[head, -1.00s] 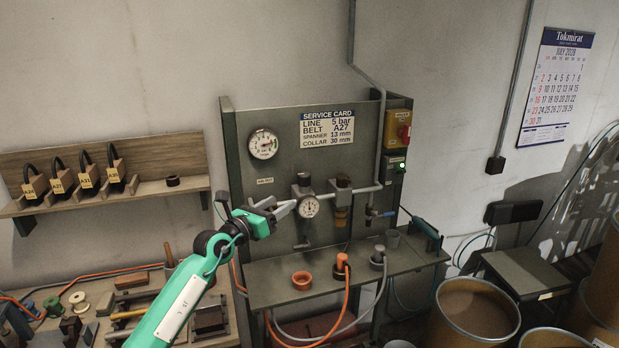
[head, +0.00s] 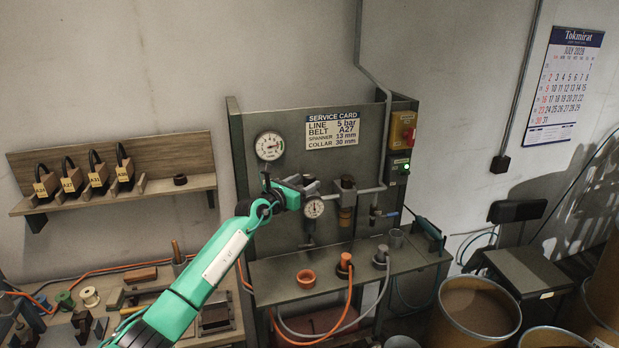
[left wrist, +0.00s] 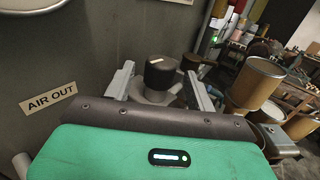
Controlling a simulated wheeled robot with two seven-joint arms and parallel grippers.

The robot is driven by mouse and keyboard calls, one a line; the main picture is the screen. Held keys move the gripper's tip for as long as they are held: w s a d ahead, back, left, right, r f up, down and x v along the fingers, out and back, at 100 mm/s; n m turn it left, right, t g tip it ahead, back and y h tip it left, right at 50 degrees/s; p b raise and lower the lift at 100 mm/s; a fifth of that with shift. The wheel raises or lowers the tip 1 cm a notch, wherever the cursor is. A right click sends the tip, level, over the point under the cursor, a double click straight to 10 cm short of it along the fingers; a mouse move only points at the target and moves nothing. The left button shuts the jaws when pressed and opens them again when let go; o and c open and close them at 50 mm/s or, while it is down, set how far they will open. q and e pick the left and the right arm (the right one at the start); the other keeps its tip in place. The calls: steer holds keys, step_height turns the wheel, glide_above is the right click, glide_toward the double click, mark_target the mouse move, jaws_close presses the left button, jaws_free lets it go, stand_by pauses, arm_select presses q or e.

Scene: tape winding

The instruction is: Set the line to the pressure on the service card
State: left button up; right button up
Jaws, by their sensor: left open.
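The service card (head: 332,128) on the grey panel reads LINE 5 bar, BELT A27, SPANNER 13 mm, COLLAR 30 mm. My left gripper (head: 304,186) is at the regulator on the panel, just above its small round gauge (head: 313,208). The gauge's needle is too small to read. In the left wrist view the regulator's dark knob (left wrist: 160,72) stands between the two open fingers of the left gripper (left wrist: 160,88), with gaps visible on both sides. In the head view the gripper partly hides the knob. My right gripper is not in view.
A larger gauge (head: 269,146) is up left on the panel. An AIR OUT label (left wrist: 48,97) is left of the gripper. A second fitting (head: 346,190) and a grey pipe (head: 372,189) are close on the right.

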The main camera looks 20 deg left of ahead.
mark_target(305, 182)
arm_select(q)
steer(key=shift+x, duration=1.55)
steer(key=c, duration=1)
